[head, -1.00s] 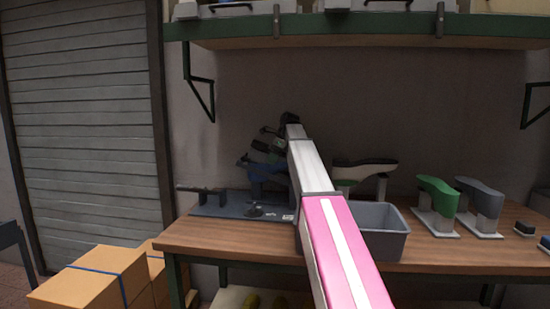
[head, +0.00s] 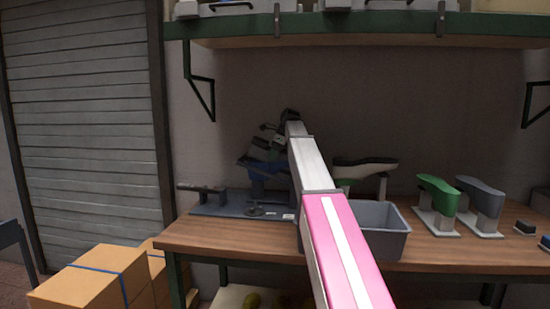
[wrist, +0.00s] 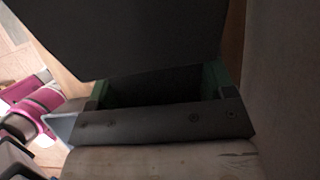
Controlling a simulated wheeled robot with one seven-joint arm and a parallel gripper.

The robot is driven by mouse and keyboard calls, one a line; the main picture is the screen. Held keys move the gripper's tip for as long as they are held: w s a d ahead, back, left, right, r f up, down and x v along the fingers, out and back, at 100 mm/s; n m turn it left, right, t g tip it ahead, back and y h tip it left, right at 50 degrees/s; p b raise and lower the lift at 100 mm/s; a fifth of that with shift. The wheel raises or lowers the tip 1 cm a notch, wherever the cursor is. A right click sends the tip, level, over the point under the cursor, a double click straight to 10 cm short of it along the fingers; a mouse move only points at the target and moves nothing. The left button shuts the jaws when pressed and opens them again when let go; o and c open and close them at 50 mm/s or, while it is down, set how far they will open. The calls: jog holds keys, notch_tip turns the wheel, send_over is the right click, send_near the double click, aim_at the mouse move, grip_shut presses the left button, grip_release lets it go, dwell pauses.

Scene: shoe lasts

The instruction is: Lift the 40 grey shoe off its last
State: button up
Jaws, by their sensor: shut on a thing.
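My gripper (head: 270,145) is at the far end of my arm, above the jack at the left of the bench. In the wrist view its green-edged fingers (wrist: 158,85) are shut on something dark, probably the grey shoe. A large dark grey surface (wrist: 150,35), which looks like the shoe, fills the top of that view. In the head view a dark shape sits just under the gripper, over a blue part (head: 258,170) on the jack stand. My arm and gripper hide much of the shoe and the last; I cannot tell whether they touch.
A grey bin (head: 378,232) stands right of my arm. Behind it is a dark, pale-soled shoe (head: 366,168) on a stand. Green (head: 438,192) and grey (head: 480,195) forms stand at the right. A shelf (head: 370,28) hangs above. Boxes (head: 95,275) stand at lower left.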

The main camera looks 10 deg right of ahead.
notch_tip(320, 180, up, 14)
dwell(1.9)
